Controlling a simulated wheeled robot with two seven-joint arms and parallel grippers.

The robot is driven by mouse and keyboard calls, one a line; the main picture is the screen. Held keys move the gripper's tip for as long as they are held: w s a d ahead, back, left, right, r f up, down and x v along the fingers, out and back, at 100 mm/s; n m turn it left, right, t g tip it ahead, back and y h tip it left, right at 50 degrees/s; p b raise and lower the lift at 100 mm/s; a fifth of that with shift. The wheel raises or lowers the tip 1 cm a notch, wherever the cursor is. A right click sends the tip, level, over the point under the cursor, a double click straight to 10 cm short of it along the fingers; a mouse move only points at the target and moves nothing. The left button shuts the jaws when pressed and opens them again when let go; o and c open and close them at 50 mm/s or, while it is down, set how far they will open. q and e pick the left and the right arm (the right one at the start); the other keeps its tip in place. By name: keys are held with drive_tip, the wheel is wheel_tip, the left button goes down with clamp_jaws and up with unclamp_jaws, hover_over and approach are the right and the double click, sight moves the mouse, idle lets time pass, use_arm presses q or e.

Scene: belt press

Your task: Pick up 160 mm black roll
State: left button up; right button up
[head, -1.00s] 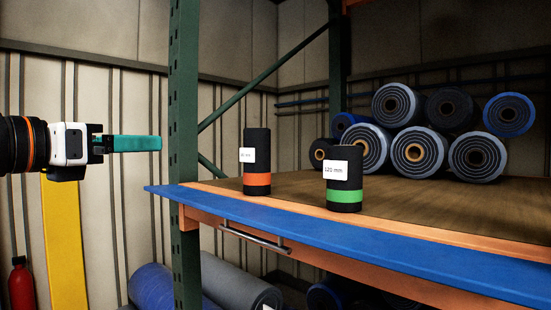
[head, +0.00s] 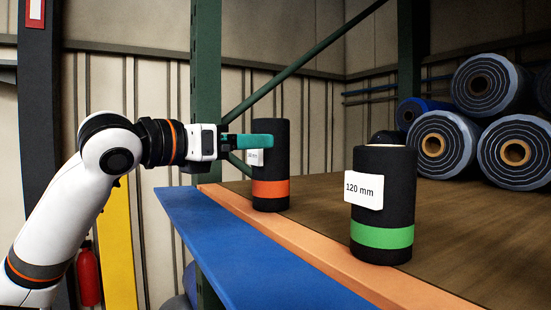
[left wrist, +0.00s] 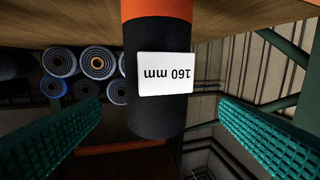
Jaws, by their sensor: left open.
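The 160 mm black roll (head: 271,150) stands upright near the shelf's front edge, with an orange band low down and a white label. In the left wrist view the roll (left wrist: 157,112) appears upside down, and its label reads 160 mm. My left gripper (head: 255,141) is open, level with the roll's upper part. In the left wrist view the two teal fingers (left wrist: 160,140) lie on either side of the roll, with gaps between. A second black roll (head: 384,210) with a green band and a 120 mm label stands nearer, to the right. My right gripper is not in view.
A green upright post (head: 206,70) stands just behind my left gripper. Several large blue-grey rolls (head: 487,85) are stacked at the back right. A yellow panel (head: 117,245) and red extinguisher (head: 88,275) are at left.

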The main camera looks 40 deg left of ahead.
sight(278, 138)
use_arm(q)
drive_tip(key=w+p, duration=0.1)
drive_tip(key=w, duration=0.1)
drive_tip(key=w+p, duration=0.1)
drive_tip(key=w, duration=0.2)
drive_tip(key=w+p, duration=0.1)
drive_tip(key=w, duration=0.2)
drive_tip(key=shift+w+d+r+p, duration=0.15)
drive_tip(key=shift+d+r+p, duration=0.05)
drive_tip(key=shift+d+p, duration=0.15)
drive_tip(key=shift+w+f, duration=0.15)
drive_tip(key=shift+w, duration=0.25)
drive_tip(key=shift+s, duration=0.2)
drive_tip(key=c, duration=1.5)
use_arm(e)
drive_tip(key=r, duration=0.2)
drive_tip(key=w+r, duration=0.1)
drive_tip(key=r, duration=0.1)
